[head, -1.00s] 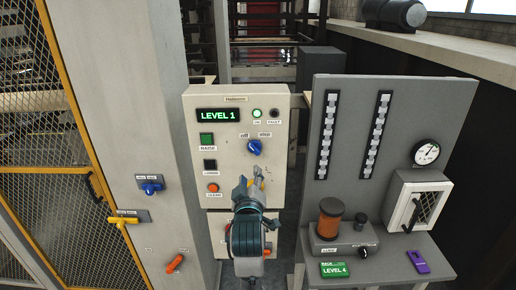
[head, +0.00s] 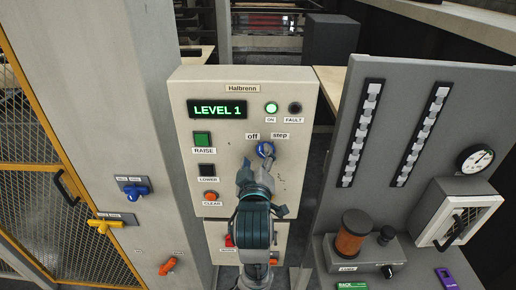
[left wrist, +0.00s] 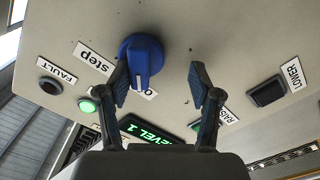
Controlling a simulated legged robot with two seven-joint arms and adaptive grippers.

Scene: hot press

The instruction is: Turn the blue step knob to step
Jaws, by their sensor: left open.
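The blue step knob (head: 265,149) is on the cream panel, below the "off" and "step" labels. It also shows in the left wrist view (left wrist: 142,52), where its ridge with a white line points down the picture, nearer the partly hidden "off" label than "step". My left gripper (head: 261,168) is just below the knob in the head view and hides part of its surroundings. In the left wrist view the gripper (left wrist: 160,80) is open, fingers apart. One finger overlaps the knob's edge; I cannot tell whether it touches. The knob is off-centre towards that finger. My right gripper is not in view.
The panel's display (head: 218,109) reads LEVEL 1 and the green ON lamp (head: 271,107) is lit. RAISE (head: 202,139), LOWER (head: 206,170) and CLEAR (head: 210,196) buttons are left of the knob. A grey board (head: 405,165) stands at the right.

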